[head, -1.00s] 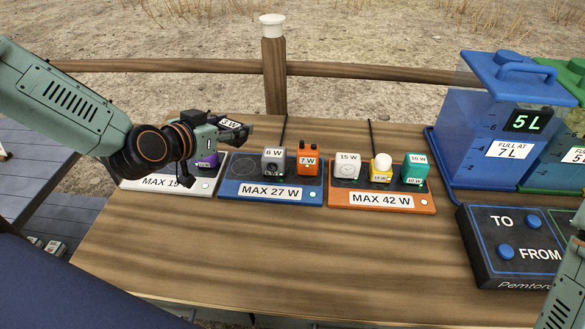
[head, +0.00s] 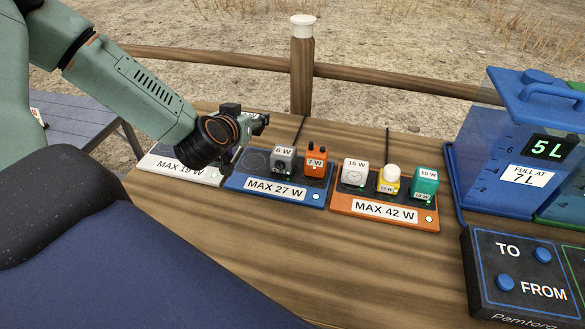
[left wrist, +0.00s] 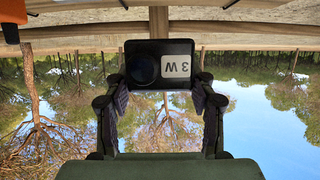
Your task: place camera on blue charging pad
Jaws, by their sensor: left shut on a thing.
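A small black camera (left wrist: 160,62) with a round lens and a "3 W" label, upside down in the left wrist view, sits between the fingers of my left gripper (left wrist: 160,85). The gripper is shut on it. In the head view my left gripper (head: 248,126) holds it in the air near the back left of the blue charging pad (head: 230,181), marked MAX 27 W; my arm hides part of the camera. The pad carries a grey "6 W" device (head: 283,160) and an orange "7 W" device (head: 315,162). Its left part looks bare. My right gripper is out of view.
The white MAX 19 W pad (head: 205,176) lies left, partly behind my arm. The orange MAX 42 W pad (head: 342,204) holds several devices. A blue water tank (head: 480,150) and a TO/FROM box (head: 520,280) stand right. The wooden table's front is clear.

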